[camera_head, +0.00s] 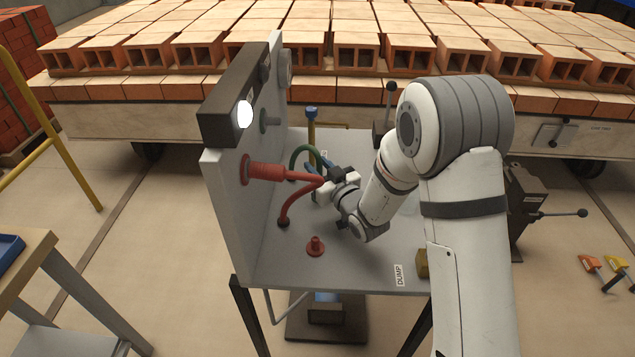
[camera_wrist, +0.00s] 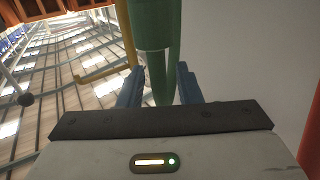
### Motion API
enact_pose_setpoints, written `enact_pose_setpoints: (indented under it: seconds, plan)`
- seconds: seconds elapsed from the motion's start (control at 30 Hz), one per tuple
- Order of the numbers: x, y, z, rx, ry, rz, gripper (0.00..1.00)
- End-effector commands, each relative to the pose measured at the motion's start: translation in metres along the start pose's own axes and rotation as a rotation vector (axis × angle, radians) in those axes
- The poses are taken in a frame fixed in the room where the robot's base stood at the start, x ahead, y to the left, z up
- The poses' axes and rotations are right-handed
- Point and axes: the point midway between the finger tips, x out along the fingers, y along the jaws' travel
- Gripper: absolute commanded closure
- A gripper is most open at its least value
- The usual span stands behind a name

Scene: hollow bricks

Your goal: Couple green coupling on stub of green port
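My gripper (camera_head: 334,178) is over the bench beside the upright panel, partly hidden by its own wrist. In the wrist view its two blue fingers (camera_wrist: 160,82) stand a little apart on either side of green hose (camera_wrist: 157,85). The thick green coupling (camera_wrist: 152,25) is just past the fingertips, cut off by the top edge. Whether the fingers press on the green part I cannot tell. In the head view the green hose (camera_head: 298,152) arches up from the bench toward my gripper. A grey-green stub (camera_head: 271,121) juts from the panel, with nothing visible on it.
A red coupling (camera_head: 265,171) sits on the panel (camera_head: 222,215) in front, its red hose (camera_head: 292,203) curving to the bench. A red fitting (camera_head: 315,246) stands on the bench (camera_head: 350,270). A yellow-and-blue post (camera_head: 311,125) rises behind. A DUMP label (camera_head: 398,275) marks the front right.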

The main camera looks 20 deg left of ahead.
Motion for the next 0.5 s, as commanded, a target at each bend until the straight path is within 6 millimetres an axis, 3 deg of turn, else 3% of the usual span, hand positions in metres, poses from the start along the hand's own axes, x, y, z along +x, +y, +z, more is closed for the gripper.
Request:
enact_pose_setpoints:
  seconds: [0.37,0.5]
  plan:
    - [-0.0004,0.0006,-0.0001,0.000,0.000,0.001,1.00]
    - [-0.0005,0.0008,-0.0001,0.000,0.000,0.001,1.00]
